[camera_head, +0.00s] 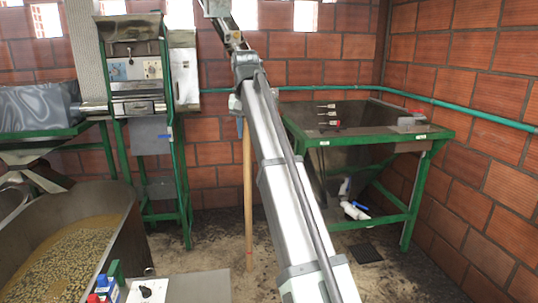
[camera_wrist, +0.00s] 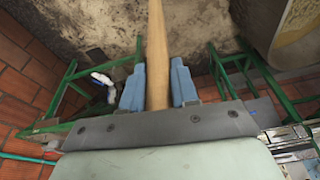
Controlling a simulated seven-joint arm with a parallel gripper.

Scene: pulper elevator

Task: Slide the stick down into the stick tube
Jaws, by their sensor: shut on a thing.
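The stick (camera_head: 248,200) is a long, light-brown wooden rod hanging almost upright beside my arm in the head view. Its lower end is close to the floor; I cannot tell whether it touches. In the wrist view the stick (camera_wrist: 156,40) runs away between the two blue fingers of my gripper (camera_wrist: 158,68), which is shut on it. In the head view my arm hides most of the gripper; a bit of blue finger shows by the stick's upper part. I cannot make out the stick tube in either view.
A green-framed table with a metal hopper (camera_head: 300,115) stands to the right, with white valves (camera_head: 354,210) beneath it. A green-framed machine (camera_head: 137,95) stands left. A metal tank (camera_head: 120,225) of beans is at lower left. Floor around the stick looks clear.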

